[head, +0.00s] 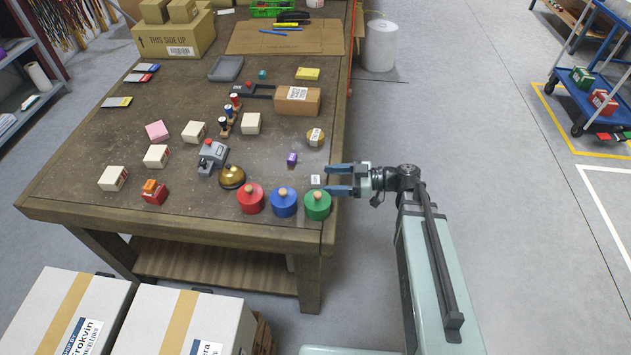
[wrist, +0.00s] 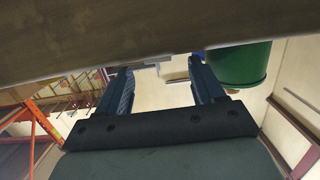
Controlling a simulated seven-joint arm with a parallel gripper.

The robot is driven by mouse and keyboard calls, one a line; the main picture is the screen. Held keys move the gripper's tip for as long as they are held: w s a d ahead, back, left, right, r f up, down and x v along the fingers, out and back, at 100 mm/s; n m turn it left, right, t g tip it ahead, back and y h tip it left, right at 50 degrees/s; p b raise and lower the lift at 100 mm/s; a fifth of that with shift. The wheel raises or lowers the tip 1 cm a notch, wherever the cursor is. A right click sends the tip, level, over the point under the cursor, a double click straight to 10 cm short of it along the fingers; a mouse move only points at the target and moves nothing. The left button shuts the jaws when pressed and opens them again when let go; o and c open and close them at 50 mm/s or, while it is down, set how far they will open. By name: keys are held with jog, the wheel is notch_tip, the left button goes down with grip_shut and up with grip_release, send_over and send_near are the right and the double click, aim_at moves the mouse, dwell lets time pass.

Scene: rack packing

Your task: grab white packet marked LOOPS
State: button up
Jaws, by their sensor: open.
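My gripper (head: 331,180) is at the table's right edge, open and empty, pointing left, well to the right of these packets. In the wrist view its two fingers (wrist: 160,85) are apart.
A green round container (head: 317,206) stands close below the fingers, and in the wrist view (wrist: 238,65). Blue (head: 284,203) and red (head: 250,199) ones stand beside it. A small white-topped item (head: 316,180) sits just left of the fingertips.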

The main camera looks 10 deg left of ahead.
aim_at(315, 179)
jog(key=shift+a+f, duration=0.2)
jog(key=shift+a, duration=0.65)
jog(key=shift+a+f, duration=0.15)
jog(key=shift+a, duration=0.7)
jog(key=shift+a+f, duration=0.2)
jog(key=shift+a, duration=0.65)
jog(key=c, duration=1.1)
